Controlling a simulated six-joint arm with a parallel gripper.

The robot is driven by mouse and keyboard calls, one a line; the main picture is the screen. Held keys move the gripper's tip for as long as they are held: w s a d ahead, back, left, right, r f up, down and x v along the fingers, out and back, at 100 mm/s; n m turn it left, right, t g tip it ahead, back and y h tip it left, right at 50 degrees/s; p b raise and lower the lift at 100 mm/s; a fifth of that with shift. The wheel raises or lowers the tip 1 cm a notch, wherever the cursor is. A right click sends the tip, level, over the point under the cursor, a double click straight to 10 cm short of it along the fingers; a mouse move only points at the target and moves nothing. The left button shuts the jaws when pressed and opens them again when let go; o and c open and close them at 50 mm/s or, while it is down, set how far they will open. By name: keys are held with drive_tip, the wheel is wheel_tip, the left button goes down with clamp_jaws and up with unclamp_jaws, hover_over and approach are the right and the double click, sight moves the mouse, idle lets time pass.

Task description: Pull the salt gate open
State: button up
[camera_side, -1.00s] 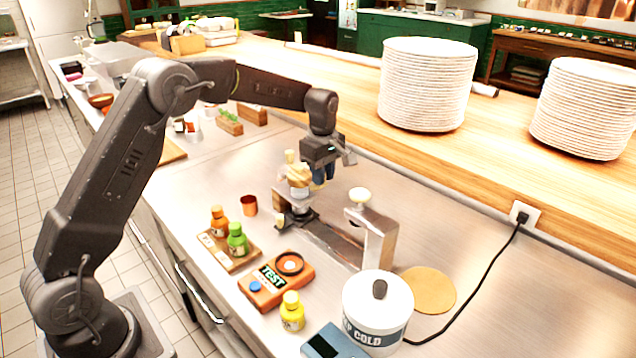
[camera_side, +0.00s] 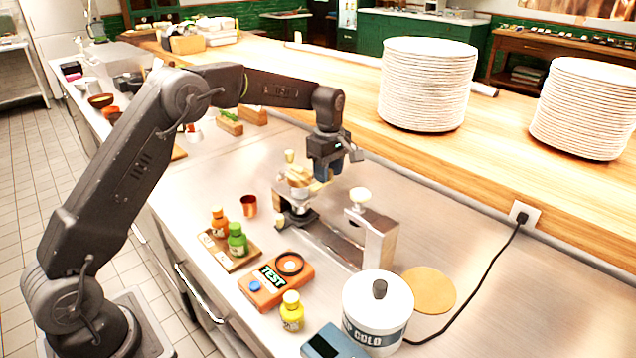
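The metal fixture (camera_side: 337,243) stands on the steel counter, a rail with an upright block at its right end and a cream knob (camera_side: 360,194) on top. At its left end is a small assembly with a metal cup and cream handles (camera_side: 297,183). I cannot tell which part is the salt gate. My gripper (camera_side: 331,172) points down just above and right of that left assembly, partly overlapping it. Its fingers are small and dark here, and I cannot tell whether they are open or touch anything.
A copper cup (camera_side: 249,206), a wooden tray (camera_side: 232,258) with orange and green bottles, an orange TEST device (camera_side: 276,283), a yellow bottle (camera_side: 292,312) and a white COLD pot (camera_side: 378,312) surround the fixture. Plate stacks (camera_side: 428,85) stand on the wooden ledge behind.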

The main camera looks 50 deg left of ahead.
drive_tip(key=shift+r, duration=3)
drive_tip(key=shift+s+d+r, duration=0.1)
drive_tip(key=shift+s+r, duration=0.1)
drive_tip(key=shift+r, duration=0.05)
drive_tip(key=s+d+r+m+t, duration=0.25)
drive_tip(key=s+r+m, duration=0.25)
drive_tip(key=s, duration=0.4)
drive_tip(key=s+d+r+m+t, duration=0.1)
drive_tip(key=s+d+r+m, duration=0.25)
drive_tip(key=s+r, duration=0.4)
drive_tip(key=s+f+m, duration=0.2)
drive_tip(key=s+m, duration=0.1)
drive_tip(key=s, duration=0.3)
drive_tip(key=s+d+f+m+t, duration=0.1)
drive_tip(key=s+f+m, duration=0.1)
drive_tip(key=s, duration=0.4)
drive_tip(key=s+f+m+t, duration=0.1)
drive_tip(key=s+f+m, duration=0.1)
drive_tip(key=s+m, duration=0.2)
drive_tip(key=shift+s+d+f+m, duration=0.15)
drive_tip(key=shift+s+d+f, duration=0.05)
drive_tip(key=shift+s, duration=0.4)
drive_tip(key=shift+s+d+f+m, duration=0.1)
drive_tip(key=shift+s+d+f, duration=0.1)
drive_tip(key=shift+s, duration=0.4)
